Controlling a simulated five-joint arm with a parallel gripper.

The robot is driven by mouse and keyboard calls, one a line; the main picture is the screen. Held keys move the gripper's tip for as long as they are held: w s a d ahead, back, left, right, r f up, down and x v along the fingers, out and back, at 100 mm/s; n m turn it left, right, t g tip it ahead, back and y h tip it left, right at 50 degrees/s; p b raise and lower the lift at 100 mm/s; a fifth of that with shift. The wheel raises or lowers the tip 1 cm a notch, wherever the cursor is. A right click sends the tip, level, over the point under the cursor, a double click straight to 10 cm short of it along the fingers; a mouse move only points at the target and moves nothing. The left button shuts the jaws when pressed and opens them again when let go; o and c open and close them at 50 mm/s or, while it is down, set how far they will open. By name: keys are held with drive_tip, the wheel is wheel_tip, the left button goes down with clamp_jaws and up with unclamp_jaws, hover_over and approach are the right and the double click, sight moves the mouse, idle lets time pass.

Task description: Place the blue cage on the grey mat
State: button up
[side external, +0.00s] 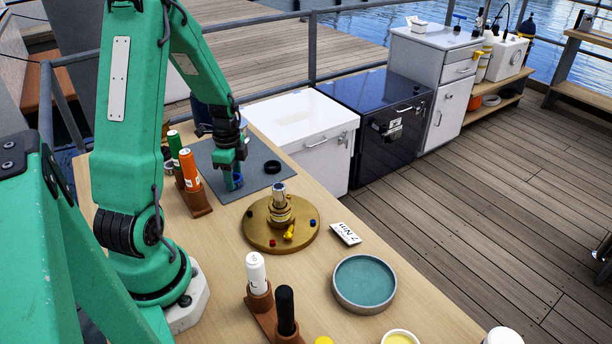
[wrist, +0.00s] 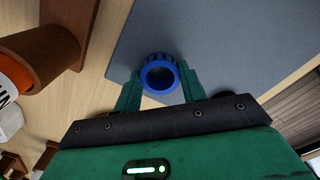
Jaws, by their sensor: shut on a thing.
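The blue cage (side external: 237,183) is a small toothed ring. My gripper (side external: 232,173) points down and is shut on it; in the wrist view the cage (wrist: 160,58) sits between the two green fingertips. The grey mat (side external: 257,150) lies at the far end of the wooden table. The cage is over the mat's near part in the side view and close to a mat edge in the wrist view, where the mat (wrist: 225,40) also shows. I cannot tell whether the cage touches the mat.
A black ring (side external: 272,167) lies on the mat. A rack with green and orange bottles (side external: 190,171) stands left of my gripper.

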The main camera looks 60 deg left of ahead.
drive_tip(key=shift+f, duration=0.1)
drive_tip(key=o, duration=1.4)
wheel_tip(320, 180, up, 8)
drive_tip(key=shift+f, duration=0.1)
idle(0.5)
